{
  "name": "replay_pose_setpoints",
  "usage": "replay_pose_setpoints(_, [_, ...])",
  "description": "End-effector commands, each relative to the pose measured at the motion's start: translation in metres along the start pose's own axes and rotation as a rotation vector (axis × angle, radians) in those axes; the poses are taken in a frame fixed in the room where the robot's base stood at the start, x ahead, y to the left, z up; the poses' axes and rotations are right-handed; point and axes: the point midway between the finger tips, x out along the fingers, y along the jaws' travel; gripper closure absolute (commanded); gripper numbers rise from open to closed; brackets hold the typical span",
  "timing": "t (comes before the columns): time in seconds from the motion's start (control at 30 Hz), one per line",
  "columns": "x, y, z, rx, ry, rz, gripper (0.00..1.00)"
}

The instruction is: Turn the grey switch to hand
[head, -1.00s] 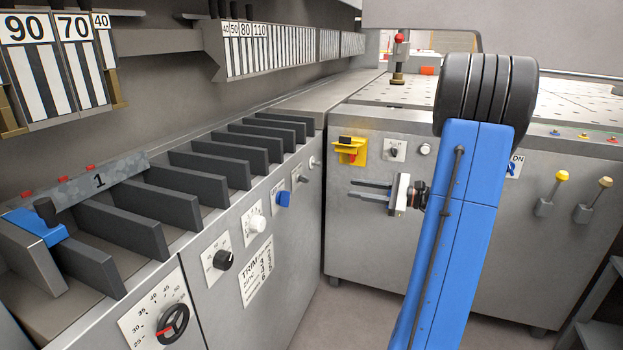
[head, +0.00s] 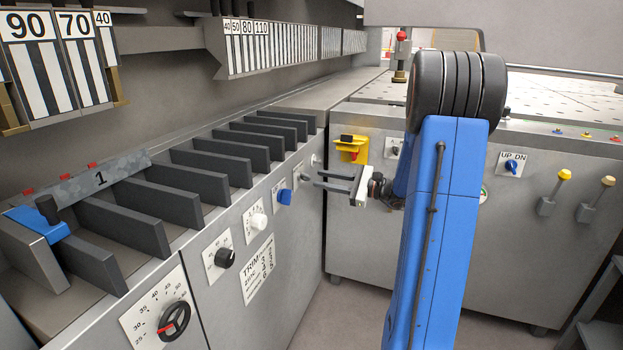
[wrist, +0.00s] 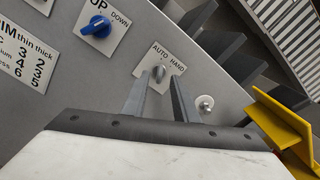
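The small grey switch (wrist: 159,72) sits on a white plate marked AUTO and HAND in the wrist view. AUTO is at the plate's left and HAND at its right. I cannot tell which mark its handle points to. In the head view the switch (head: 298,179) is on the left machine's grey front panel. My gripper (head: 314,180) points left at this panel, close to the switch. In the wrist view my gripper (wrist: 160,88) is open, with a finger on each side of the switch in the picture. Contact cannot be made out.
A blue UP/DOWN knob (wrist: 96,27) is left of the switch, and a round metal knob (wrist: 204,103) is at its right. A yellow bracket (wrist: 279,124) stands farther right. White (head: 257,221) and black (head: 224,259) knobs line the same panel.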

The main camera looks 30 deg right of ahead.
Motion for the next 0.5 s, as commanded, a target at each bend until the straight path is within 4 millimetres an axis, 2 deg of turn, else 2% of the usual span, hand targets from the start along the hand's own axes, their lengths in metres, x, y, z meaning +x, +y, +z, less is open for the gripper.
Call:
replay_pose_setpoints(0.2, [0.031,0.001,0.000,0.000,-0.001,0.002,0.73])
replay_pose_setpoints(0.5, [0.048,0.000,0.000,0.000,0.000,0.000,0.73])
